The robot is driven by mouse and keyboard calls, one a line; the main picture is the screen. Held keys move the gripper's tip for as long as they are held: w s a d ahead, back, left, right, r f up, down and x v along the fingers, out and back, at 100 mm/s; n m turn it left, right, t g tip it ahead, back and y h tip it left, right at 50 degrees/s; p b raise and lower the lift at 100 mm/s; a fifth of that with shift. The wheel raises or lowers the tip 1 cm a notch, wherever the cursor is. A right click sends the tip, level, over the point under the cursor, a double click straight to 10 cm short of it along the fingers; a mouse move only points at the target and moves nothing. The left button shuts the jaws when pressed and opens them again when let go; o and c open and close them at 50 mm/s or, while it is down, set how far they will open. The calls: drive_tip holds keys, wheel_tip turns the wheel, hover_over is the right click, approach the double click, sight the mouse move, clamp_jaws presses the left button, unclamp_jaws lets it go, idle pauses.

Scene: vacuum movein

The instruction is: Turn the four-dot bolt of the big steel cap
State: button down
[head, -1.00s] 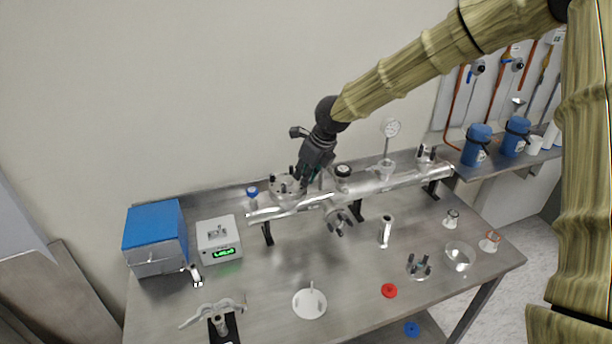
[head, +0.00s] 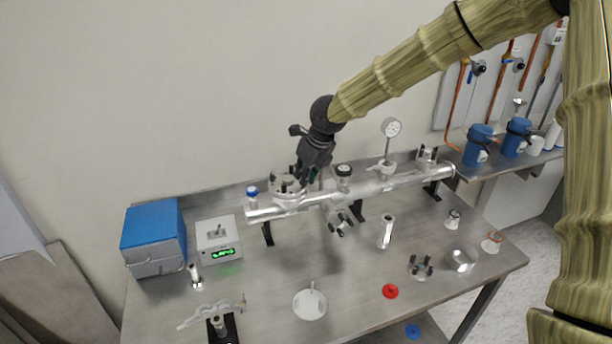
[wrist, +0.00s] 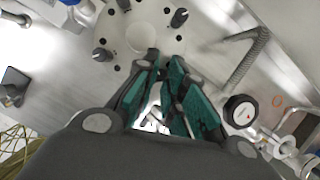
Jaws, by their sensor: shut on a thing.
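The big steel cap (head: 290,198) sits on top of the left end of the steel tube, with several dark upright bolts around its rim. In the wrist view the cap's pale round flange (wrist: 140,14) shows at the top, with a dark bolt (wrist: 180,18) to the right and another bolt (wrist: 102,54) to the left. My gripper (head: 302,178) reaches down to the cap's right side. In the wrist view my gripper (wrist: 168,66) has its teal-padded fingers at the flange's near edge, shut on a bolt that the fingers mostly hide. The dot marks are too small to read.
A blue box (head: 153,232) and grey controller (head: 218,238) stand left.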

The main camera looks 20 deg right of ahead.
drive_tip(key=c, duration=1.8)
unclamp_jaws()
drive_tip(key=shift+w, duration=0.1)
drive_tip(key=o, duration=0.3)
drive_tip(key=shift+w+a+f, duration=0.15)
drive_tip(key=shift+v, duration=0.75)
drive_tip(key=v, duration=1)
drive_tip(key=shift+r, duration=0.3)
